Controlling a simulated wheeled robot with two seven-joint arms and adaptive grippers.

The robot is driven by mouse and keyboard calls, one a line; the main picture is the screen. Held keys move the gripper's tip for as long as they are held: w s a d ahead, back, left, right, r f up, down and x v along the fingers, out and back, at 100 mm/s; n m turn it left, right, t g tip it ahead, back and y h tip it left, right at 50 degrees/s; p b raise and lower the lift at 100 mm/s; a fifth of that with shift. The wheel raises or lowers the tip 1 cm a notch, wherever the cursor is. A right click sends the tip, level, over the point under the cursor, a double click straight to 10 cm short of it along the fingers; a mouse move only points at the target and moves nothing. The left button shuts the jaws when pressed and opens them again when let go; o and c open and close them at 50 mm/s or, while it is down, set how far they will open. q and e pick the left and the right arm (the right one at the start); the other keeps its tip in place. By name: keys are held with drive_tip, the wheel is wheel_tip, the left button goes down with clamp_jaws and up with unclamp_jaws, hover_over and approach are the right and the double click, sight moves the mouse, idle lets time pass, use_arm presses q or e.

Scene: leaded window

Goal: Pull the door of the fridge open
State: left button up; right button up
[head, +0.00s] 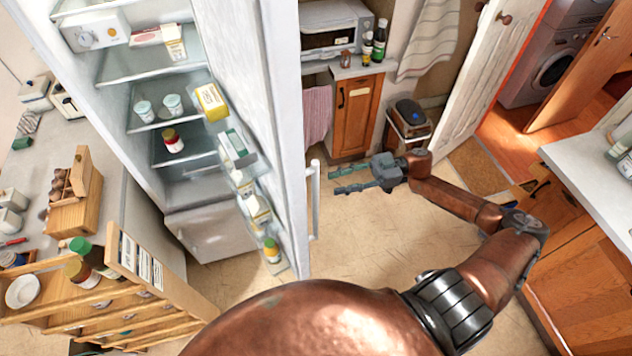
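The tall white fridge (88,45) stands at the left with its inside showing. Its door (279,90) stands open, swung out toward me, with packets and bottles in the racks on its inner side. The long vertical door handle (314,200) is on the door's outer face, near its free edge. My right gripper (340,180) is just right of the handle in the picture, its two fingers apart and pointing left. Nothing shows between the fingers, and a small gap shows between them and the handle. My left gripper is not in view.
The tiled floor (375,240) right of the door is clear. A wooden rack (150,300) with jars stands at the lower left. A wooden cabinet (354,118), a bin (407,127) and an open white door (480,80) are behind. A counter (590,165) edges the right side.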

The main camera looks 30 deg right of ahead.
sight(316, 189)
drive_tip(key=p+x, duration=0.1)
drive_tip(key=x, duration=0.4)
drive_tip(key=p+x, duration=0.1)
drive_tip(key=x, duration=0.2)
drive_tip(key=shift+s+r+p, duration=0.3)
drive_tip(key=shift+s, duration=0.1)
drive_tip(key=shift+c, duration=0.5)
clamp_jaws()
